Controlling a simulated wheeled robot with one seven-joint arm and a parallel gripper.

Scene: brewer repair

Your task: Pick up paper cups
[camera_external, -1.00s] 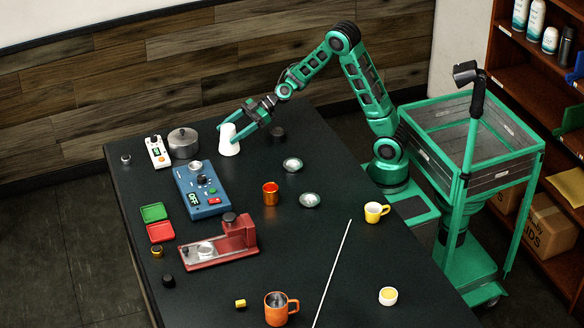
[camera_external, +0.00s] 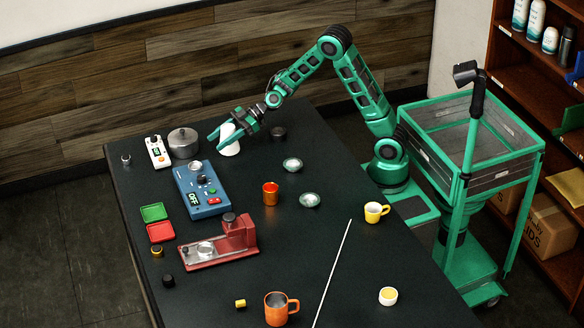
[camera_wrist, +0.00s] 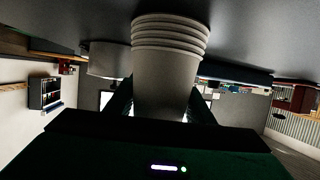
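A stack of white paper cups (camera_external: 230,144) stands upright on the dark table near its back edge. My gripper (camera_external: 226,135) is low at the stack, with one finger on each side of it. In the wrist view the nested cups (camera_wrist: 167,55) fill the space between the fingers, with their stacked rims showing at the top of the picture. The fingers are spread around the stack. Small light gaps seem to show beside it, and contact is hard to make out. The lower part of the stack is partly hidden by the fingers in the external view.
A grey lidded pot (camera_external: 183,143) and a white handheld device (camera_external: 157,152) stand left of the stack. A dark round item (camera_external: 278,133) lies to its right. A blue device (camera_external: 201,190) is in front. The table's right middle is mostly clear around two small dishes.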

